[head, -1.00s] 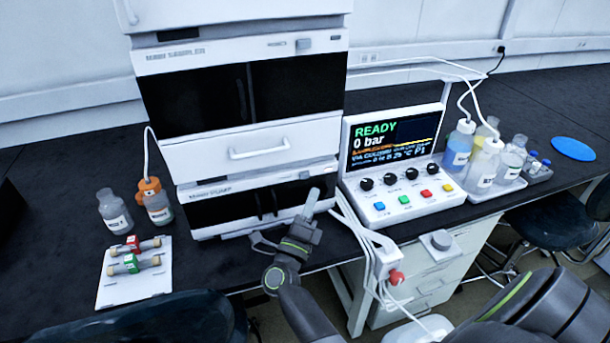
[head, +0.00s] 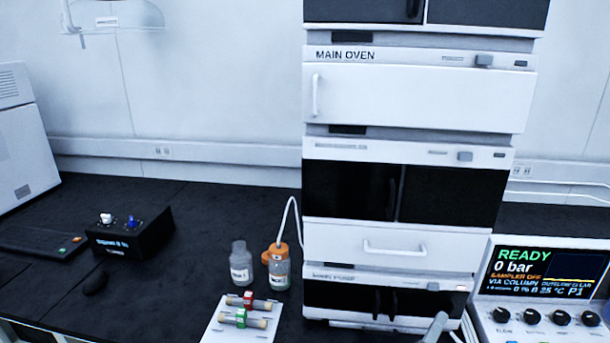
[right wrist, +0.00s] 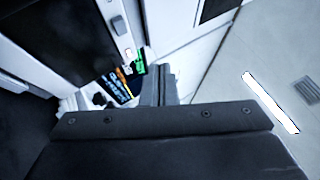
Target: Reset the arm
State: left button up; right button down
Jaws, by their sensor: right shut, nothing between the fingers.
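My right gripper (head: 436,328) shows only as a grey tip at the bottom edge of the head view, in front of the lowest unit of the stack. In the right wrist view its fingers (right wrist: 159,85) are together, with nothing between them. The rest of the right arm is out of the head view. My left gripper is not in view.
The white chromatography stack (head: 420,98) stands on the black bench (head: 190,215). The control panel (head: 545,280) reads READY, 0 bar. Two bottles (head: 240,265) and a white plate (head: 212,330) with two columns stand left of the stack. A black box (head: 130,232) sits further left.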

jog(key=s+a+f+n+t+y, duration=0.1)
jog(key=s+a+f+n+y, duration=0.2)
jog(key=n+y, duration=0.75)
jog(key=s+a+f+n+y, duration=0.2)
jog(key=a+f+n+y, duration=0.2)
jog(key=n+y, duration=0.7)
jog(key=s+d+f+n+g+h, duration=0.2)
jog(key=s+n+g, duration=0.15)
jog(key=s, duration=0.45)
jog(key=s+d+f+n+g+h, duration=0.2)
jog(key=s+d+g, duration=0.1)
jog(key=s+g, duration=0.3)
jog(key=s+d+f+n+g+h, duration=0.2)
jog(key=s+f+n+g, duration=0.1)
jog(key=s, duration=0.6)
notch_tip(320, 180, down, 24)
jog(key=d+r+g, duration=0.1)
jog(key=s+a+f+g, duration=0.1)
jog(key=s+f, duration=1.3)
jog(key=f, duration=0.3)
jog(key=shift+s+y, duration=0.4)
jog(key=shift+y, duration=0.05)
jog(key=shift+a, duration=0.1)
jog(key=shift+f, duration=0.1)
